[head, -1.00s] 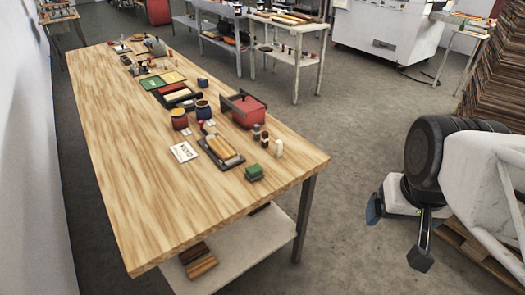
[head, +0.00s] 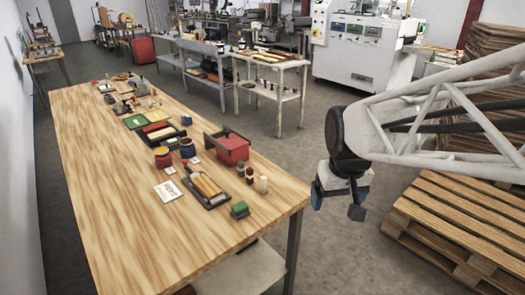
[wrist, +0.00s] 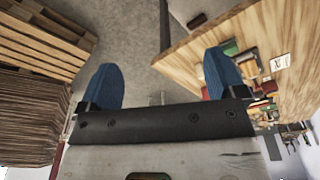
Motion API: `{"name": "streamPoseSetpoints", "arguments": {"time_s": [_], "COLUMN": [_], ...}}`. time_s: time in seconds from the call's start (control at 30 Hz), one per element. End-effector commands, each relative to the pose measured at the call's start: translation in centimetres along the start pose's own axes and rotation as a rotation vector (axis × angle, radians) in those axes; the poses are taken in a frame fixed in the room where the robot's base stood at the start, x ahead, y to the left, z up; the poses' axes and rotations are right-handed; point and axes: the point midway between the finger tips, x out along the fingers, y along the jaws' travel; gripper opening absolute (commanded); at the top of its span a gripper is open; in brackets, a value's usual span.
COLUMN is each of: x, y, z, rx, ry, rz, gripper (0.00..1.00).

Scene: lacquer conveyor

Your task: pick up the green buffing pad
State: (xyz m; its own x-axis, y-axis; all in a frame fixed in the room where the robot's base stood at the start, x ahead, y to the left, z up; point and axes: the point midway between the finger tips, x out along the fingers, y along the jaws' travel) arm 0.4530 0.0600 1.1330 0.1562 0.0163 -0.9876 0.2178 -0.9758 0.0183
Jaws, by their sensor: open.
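The green buffing pad (head: 239,210) is a small green block with a dark lower part. It sits on the wooden table (head: 190,240) near its right edge, at the near end. It seems to show in the wrist view as a small green patch (wrist: 231,47). My gripper (head: 337,198) is open and empty, out past the table's right edge and to the right of the pad. In the wrist view its two blue fingers (wrist: 165,85) stand wide apart with floor between them.
Beside the pad lie a dark tray with a tan piece (head: 206,187), small bottles (head: 250,175), a red box (head: 232,148), jars (head: 187,148) and a white card (head: 168,191). A wooden pallet (head: 455,220) is at right. The table's near left is bare.

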Motion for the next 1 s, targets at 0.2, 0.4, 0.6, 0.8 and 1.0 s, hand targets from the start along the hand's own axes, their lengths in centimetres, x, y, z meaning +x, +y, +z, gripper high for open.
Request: {"name": "streamPoseSetpoints", "arguments": {"time_s": [0.2, 0.4, 0.6, 0.8, 1.0], "x": [2.4, 5.0, 8.2, 11.8, 15.9], "y": [-2.4, -4.9, -8.0, -11.4, -15.2], "z": [-5.2, -9.6, -13.6, -17.1, -20.2], "rx": [-0.087, -0.166, -0.244, -0.322, -0.401], "ry": [-0.028, -0.051, -0.073, -0.098, -0.119], "rz": [-0.012, -0.021, -0.031, -0.039, -0.047], "gripper": [0.89, 0.89, 0.89, 0.89, 0.89]}}
